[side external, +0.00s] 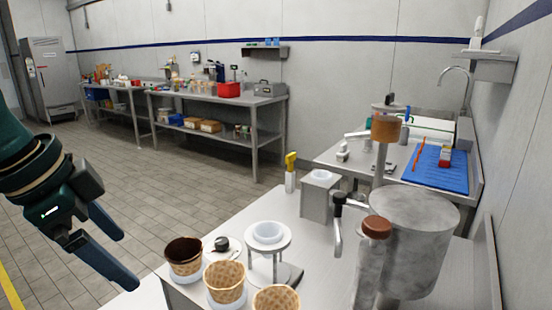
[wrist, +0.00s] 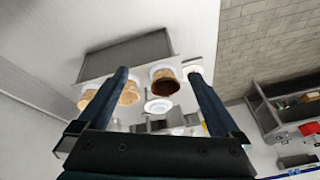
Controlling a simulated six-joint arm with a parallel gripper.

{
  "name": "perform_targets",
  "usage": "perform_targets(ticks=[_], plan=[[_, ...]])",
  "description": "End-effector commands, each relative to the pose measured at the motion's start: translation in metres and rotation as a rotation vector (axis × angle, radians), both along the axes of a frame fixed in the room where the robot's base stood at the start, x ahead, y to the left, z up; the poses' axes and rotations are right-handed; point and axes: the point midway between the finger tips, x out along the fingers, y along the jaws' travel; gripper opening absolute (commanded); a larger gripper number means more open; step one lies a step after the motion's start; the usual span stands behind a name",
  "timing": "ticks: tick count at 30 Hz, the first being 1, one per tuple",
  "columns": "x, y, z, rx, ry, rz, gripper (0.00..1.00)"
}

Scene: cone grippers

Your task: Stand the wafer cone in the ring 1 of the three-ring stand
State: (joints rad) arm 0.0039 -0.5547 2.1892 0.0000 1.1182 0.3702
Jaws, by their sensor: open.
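Waffle-patterned cups stand close together at the front of the metal table in the side view: one with a dark brown inside (side external: 184,259), a pale one (side external: 226,282) and another pale one (side external: 276,299) cut by the frame edge. White rings show around their bases. Behind them a raised white ring (side external: 285,239) stands on thin posts. I cannot tell which ring is ring 1. My gripper (side external: 130,262) is open and empty, left of the cups and apart from them. In the wrist view the dark-lined cup (wrist: 165,84) shows between the fingers, beyond them.
A large grey metal cylinder (side external: 412,245) with a brown-knobbed handle (side external: 376,228) stands at the right. A grey box (side external: 319,200) and a yellow-topped tool (side external: 290,170) stand behind the raised ring. A sink counter with a blue mat (side external: 437,168) is farther back. Floor is clear at left.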

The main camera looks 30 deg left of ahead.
Motion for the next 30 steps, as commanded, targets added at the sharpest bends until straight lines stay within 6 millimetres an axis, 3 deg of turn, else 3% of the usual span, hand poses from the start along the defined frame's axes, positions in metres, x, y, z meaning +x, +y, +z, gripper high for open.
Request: perform_targets(ticks=[7,15,20,30], plan=[[0.044,-0.002,0.013,0.078,0.167,-0.253,1.00],[0.086,-0.006,-0.006,0.092,0.320,-0.400,1.00],[0.095,-0.007,-0.021,0.084,0.367,-0.403,1.00],[0.093,-0.007,-0.053,0.079,0.389,-0.402,1.00]])
